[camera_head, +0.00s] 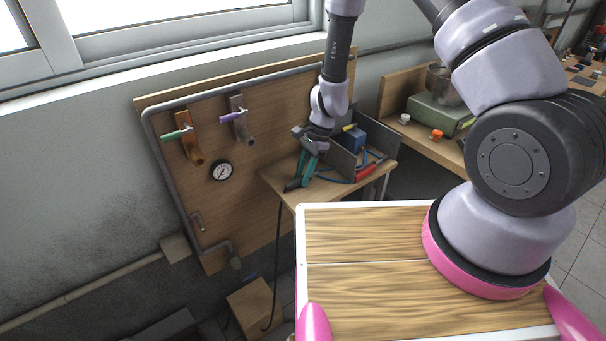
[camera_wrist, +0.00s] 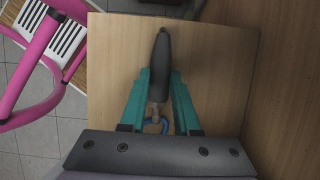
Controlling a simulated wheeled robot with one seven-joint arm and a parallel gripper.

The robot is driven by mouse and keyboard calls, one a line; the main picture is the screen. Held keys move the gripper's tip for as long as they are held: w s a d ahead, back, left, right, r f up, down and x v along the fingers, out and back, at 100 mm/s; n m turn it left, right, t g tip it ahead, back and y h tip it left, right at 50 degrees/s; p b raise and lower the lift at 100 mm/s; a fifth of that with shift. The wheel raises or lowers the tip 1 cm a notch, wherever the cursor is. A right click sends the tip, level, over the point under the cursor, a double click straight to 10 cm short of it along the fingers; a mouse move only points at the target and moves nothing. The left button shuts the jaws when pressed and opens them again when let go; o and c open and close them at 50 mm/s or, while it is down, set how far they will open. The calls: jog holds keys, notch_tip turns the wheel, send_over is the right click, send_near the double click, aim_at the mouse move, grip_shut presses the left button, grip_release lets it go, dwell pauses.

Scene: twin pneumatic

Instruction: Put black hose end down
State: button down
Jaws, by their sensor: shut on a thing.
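My gripper (camera_head: 303,170) has teal fingers and is low over the left part of the small wooden table (camera_head: 272,178). It is shut on the black hose end (camera_head: 292,185). In the wrist view the black hose end (camera_wrist: 161,65) lies between the fingertips of my gripper (camera_wrist: 160,78), with its tapered tip pointing away from the palm. The wooden surface is just beneath it. I cannot tell whether the hose end touches the wood. A black hose (camera_head: 277,260) hangs down in front of the table's left edge.
A blue hose (camera_head: 335,181) lies on the table. The wooden wall panel (camera_head: 262,120) carries a green-handled valve (camera_head: 178,134), a purple-handled valve (camera_head: 236,115) and a gauge (camera_head: 221,171).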

jog(key=c, duration=0.6)
grip_release()
jog(key=shift+f, duration=0.1)
jog(key=shift+c, duration=0.2)
jog(key=v, duration=1.2)
jog(key=shift+r, duration=0.25)
